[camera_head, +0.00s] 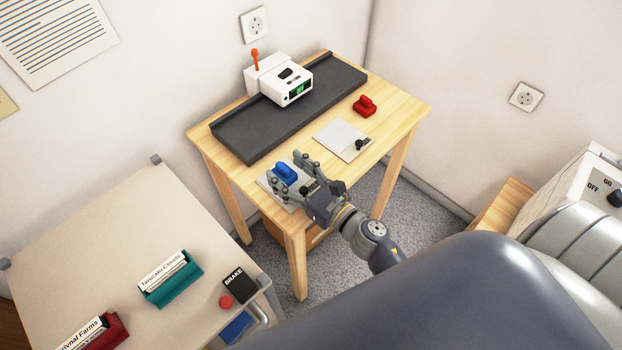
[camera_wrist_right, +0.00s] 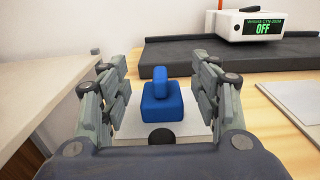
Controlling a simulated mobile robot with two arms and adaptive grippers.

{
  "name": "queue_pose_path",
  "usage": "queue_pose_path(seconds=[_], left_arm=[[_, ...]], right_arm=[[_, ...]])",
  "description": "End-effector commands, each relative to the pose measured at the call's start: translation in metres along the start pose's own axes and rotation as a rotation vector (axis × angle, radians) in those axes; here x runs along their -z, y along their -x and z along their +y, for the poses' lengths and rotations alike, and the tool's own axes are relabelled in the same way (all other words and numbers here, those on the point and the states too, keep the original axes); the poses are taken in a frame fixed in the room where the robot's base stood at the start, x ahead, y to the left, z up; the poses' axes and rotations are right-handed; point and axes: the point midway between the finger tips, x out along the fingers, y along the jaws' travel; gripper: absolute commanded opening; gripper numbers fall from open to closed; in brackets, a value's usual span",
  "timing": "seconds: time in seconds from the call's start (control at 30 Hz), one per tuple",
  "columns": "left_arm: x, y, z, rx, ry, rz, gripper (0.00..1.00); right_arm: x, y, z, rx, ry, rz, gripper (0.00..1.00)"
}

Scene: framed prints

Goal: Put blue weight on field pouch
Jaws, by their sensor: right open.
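The blue weight (camera_head: 285,172) is a block with a raised grip on top. It sits upright on a flat white piece (camera_head: 266,181) at the near left of the wooden table. My right gripper (camera_head: 287,174) is open, with its fingers on either side of the weight. In the right wrist view, the blue weight (camera_wrist_right: 162,108) stands between the fingers with gaps on both sides. A second flat white piece (camera_head: 338,136) with a dark knob lies farther right. I cannot tell which thing is the field pouch. My left gripper is out of view.
A dark grey strip (camera_head: 250,127) lies along the back of the wooden table (camera_head: 405,106), under a white device (camera_head: 292,82) reading OFF. A red weight (camera_head: 364,105) stands at right. A light table (camera_head: 110,225) with card holders stands at left.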

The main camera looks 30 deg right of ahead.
Motion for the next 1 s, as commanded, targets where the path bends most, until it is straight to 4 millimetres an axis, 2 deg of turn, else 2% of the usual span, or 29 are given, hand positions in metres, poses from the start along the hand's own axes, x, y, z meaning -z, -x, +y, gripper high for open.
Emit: queue_pose_path(seconds=[0.03, 0.3, 0.5, 0.7, 1.0], left_arm=[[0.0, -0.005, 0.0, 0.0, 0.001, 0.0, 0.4], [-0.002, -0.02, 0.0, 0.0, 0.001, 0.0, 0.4], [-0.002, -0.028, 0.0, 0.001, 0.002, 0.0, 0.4], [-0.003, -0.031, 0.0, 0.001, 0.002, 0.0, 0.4], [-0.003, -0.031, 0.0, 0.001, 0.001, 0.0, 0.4]], right_arm=[[0.005, 0.01, 0.0, 0.0, -0.001, 0.004, 0.58], [0.006, 0.062, 0.001, 0.0, -0.002, 0.005, 0.58], [0.004, 0.093, 0.0, 0.001, -0.001, 0.003, 0.58], [0.002, 0.109, 0.0, 0.0, 0.0, 0.002, 0.58], [0.001, 0.112, 0.0, -0.001, 0.0, 0.001, 0.58]])
